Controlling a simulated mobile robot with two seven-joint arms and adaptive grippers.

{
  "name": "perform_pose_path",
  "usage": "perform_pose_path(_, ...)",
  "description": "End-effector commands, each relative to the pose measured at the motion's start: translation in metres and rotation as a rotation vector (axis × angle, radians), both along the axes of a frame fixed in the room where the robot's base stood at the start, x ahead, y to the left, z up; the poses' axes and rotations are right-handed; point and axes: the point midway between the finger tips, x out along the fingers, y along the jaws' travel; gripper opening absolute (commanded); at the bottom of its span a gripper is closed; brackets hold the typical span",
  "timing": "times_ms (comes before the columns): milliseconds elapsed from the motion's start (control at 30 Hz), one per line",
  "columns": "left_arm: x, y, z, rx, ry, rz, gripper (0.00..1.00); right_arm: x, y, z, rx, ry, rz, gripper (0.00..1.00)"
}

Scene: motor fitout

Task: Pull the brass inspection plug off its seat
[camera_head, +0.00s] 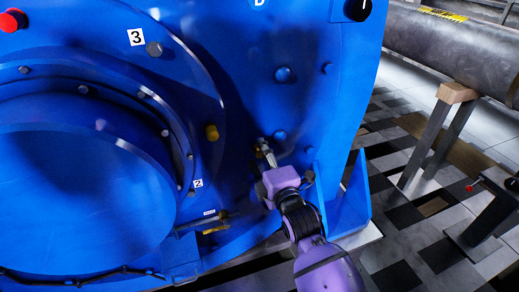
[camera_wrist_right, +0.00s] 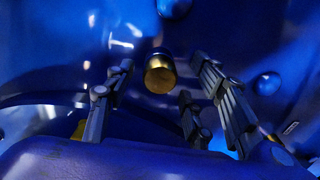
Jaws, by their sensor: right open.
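The brass inspection plug (camera_head: 211,132) sits on the blue motor housing, to the right of the round end cover in the head view. In the right wrist view its round brass end (camera_wrist_right: 160,74) faces me and shows between and beyond my fingers. My right gripper (camera_head: 265,150) is in front of the housing, to the right of and slightly below the plug in the head view. In the wrist view its dark fingers (camera_wrist_right: 165,95) are spread apart with nothing between them, and they appear apart from the plug. My left gripper is not in view.
The blue housing (camera_head: 250,60) carries several bolt heads, a grey knob (camera_head: 154,48) by label 3 and a red button (camera_head: 10,21). A second brass fitting (camera_head: 215,228) is low near label 2. A blue bracket (camera_head: 348,200) stands right of my wrist. Tiled floor lies beyond.

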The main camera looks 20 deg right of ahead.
Motion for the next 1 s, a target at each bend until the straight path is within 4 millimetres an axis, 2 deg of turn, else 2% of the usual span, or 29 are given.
perform_pose_path(167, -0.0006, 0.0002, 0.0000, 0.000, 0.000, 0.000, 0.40, 0.0062, -0.0001, 0.0000, -0.001, 0.000, 0.000, 0.50)
perform_pose_path(1000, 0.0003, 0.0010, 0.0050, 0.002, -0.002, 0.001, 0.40, 0.0064, 0.0003, 0.0006, 0.000, 0.000, 0.000, 0.50)
